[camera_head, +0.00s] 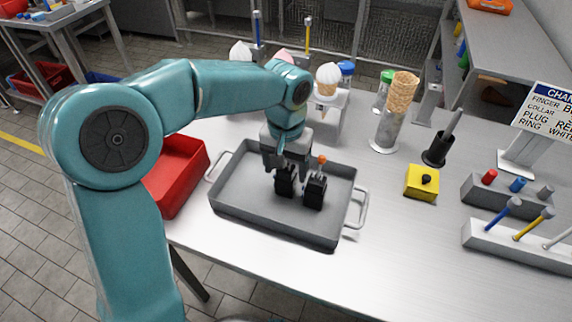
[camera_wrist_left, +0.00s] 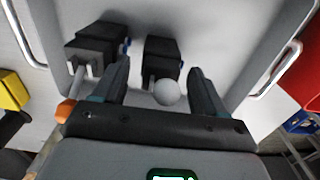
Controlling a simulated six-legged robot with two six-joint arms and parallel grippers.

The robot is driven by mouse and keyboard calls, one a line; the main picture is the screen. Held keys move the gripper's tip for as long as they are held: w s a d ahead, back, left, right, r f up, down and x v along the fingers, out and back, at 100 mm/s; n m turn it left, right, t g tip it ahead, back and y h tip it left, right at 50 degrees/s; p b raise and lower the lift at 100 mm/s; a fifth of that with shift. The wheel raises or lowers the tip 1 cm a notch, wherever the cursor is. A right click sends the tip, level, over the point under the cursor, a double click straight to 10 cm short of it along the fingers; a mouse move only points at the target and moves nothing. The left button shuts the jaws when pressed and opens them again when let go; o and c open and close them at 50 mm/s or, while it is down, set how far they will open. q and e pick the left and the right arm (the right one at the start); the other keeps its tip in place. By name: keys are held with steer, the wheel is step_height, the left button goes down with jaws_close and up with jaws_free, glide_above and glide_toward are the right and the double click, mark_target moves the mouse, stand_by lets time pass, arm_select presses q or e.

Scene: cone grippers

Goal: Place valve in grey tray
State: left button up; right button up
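Two black valve-like blocks stand in the grey tray (camera_head: 235,193). One block (camera_head: 315,190) has a lever with an orange knob (camera_head: 322,160); it is at left in the left wrist view (camera_wrist_left: 98,47). The other block (camera_head: 285,182) has a white ball knob (camera_wrist_left: 167,92) and is in the middle of the left wrist view (camera_wrist_left: 162,57). My left gripper (camera_head: 287,163) points down over this second block. Its fingers are apart, one on each side of the white knob, with visible gaps. My right gripper is not in view.
A red bin (camera_head: 178,172) stands left of the tray. A yellow box with a black knob (camera_head: 421,183) and racks of coloured plugs (camera_head: 503,192) are to the right. Cones on stands (camera_head: 388,118) stand behind. The table's front right is clear.

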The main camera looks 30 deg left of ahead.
arm_select(q)
steer(key=shift+r, duration=0.6)
step_height(320, 180, up, 11)
steer(key=p, duration=0.2)
steer(key=shift+p, duration=0.3)
